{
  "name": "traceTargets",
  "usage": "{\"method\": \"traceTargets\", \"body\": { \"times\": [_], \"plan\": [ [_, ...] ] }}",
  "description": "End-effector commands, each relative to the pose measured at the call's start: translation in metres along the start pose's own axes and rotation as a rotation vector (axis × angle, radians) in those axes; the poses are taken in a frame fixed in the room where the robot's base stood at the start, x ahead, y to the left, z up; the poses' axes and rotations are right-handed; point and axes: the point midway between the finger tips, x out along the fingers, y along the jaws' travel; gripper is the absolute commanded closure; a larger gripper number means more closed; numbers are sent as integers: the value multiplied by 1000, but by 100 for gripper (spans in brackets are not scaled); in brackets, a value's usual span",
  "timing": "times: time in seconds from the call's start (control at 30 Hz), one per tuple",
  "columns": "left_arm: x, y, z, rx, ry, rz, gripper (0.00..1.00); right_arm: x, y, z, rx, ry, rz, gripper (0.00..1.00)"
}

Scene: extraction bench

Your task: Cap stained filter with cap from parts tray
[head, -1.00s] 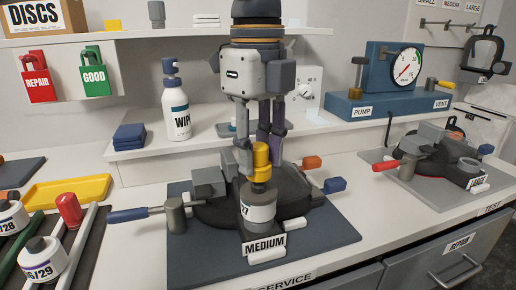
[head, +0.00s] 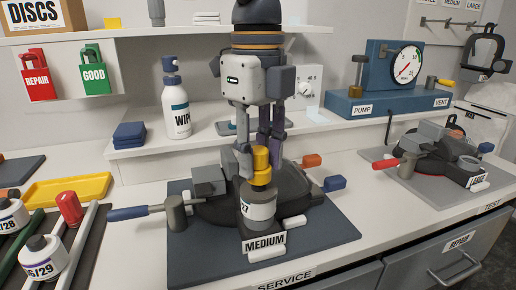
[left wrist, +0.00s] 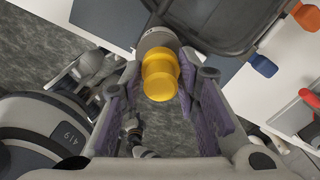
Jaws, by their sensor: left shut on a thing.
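A yellow cap (head: 261,160) sits between the fingers of my left gripper (head: 262,150), which is shut on it. The cap is upright over the top of a grey and white filter (head: 258,212), whose label ends in 27. The filter stands in the black holder marked MEDIUM (head: 215,212). Cap and filter look to be touching, but whether the cap is seated cannot be told. In the left wrist view the yellow cap (left wrist: 159,76) shows between the purple finger pads, with a grey round top (left wrist: 158,38) beyond it. My right gripper is not in view.
The holder's blue-handled lever (head: 128,213) sticks out left. A yellow tray (head: 67,190) lies at left, near a rack with other filters (head: 42,258) and a red-topped part (head: 69,208). A wipes bottle (head: 176,108) stands behind. A LARGE holder (head: 437,160) is at right.

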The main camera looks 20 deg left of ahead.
Motion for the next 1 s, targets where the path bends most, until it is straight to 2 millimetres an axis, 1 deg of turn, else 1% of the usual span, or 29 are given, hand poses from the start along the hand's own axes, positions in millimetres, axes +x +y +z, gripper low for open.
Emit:
{"method": "traceTargets", "body": {
  "times": [0.67, 0.7, 0.77, 0.8, 1.0],
  "plan": [
    [17, 0, 0, 0, 1, 1, 100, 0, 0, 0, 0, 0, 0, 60],
    [17, 0, 0, 0, 1, 1, 64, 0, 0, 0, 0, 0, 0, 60],
    [17, 0, 0, 0, 1, 1, 50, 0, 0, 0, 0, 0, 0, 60],
    [17, 0, 0, 0, 1, 1, 47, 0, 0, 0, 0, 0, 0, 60],
    [17, 0, 0, 0, 1, 1, 47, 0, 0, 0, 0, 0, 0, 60]
  ]
}}
